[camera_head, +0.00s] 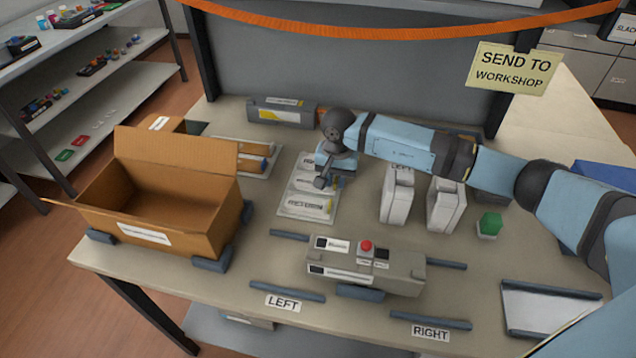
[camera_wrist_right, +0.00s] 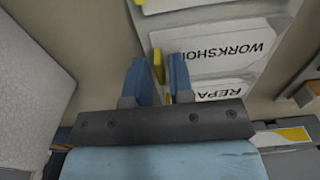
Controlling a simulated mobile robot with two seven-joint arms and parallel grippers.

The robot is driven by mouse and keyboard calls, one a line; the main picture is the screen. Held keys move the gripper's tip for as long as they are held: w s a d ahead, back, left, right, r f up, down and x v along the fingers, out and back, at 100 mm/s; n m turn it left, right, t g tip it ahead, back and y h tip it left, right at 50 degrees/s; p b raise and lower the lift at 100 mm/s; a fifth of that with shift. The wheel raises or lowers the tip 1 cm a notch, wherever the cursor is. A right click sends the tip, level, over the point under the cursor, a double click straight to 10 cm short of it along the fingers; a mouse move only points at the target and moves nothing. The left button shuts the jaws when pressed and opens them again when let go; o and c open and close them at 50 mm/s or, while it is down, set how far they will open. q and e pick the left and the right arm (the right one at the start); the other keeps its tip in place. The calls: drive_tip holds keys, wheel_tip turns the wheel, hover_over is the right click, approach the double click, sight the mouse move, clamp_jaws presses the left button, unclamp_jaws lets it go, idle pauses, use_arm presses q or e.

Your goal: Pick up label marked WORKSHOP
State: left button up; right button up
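The WORKSHOP label (camera_wrist_right: 228,48) is a white card with black print and a yellow tab (camera_wrist_right: 158,66) at its end. In the head view it appears to be the middle card (camera_head: 303,184) on a pale tray (camera_head: 287,212), partly hidden by my right gripper. My right gripper (camera_wrist_right: 166,72) is open, pointing down over the right side of the tray (camera_head: 325,182). Its two blue fingers lie on either side of the yellow tab in the wrist view, with gaps visible. I cannot tell whether they touch the card. My left gripper is not in view.
A REPAIR label (camera_wrist_right: 222,90) lies beside the WORKSHOP one, and another card (camera_head: 305,205) lies nearer the front. An open cardboard box (camera_head: 150,205) stands left. White cartridges (camera_head: 397,195) stand right of the tray. A grey device (camera_head: 365,265) with a red button sits in front.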

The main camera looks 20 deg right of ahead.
clamp_jaws()
drive_tip(key=shift+r, duration=0.1)
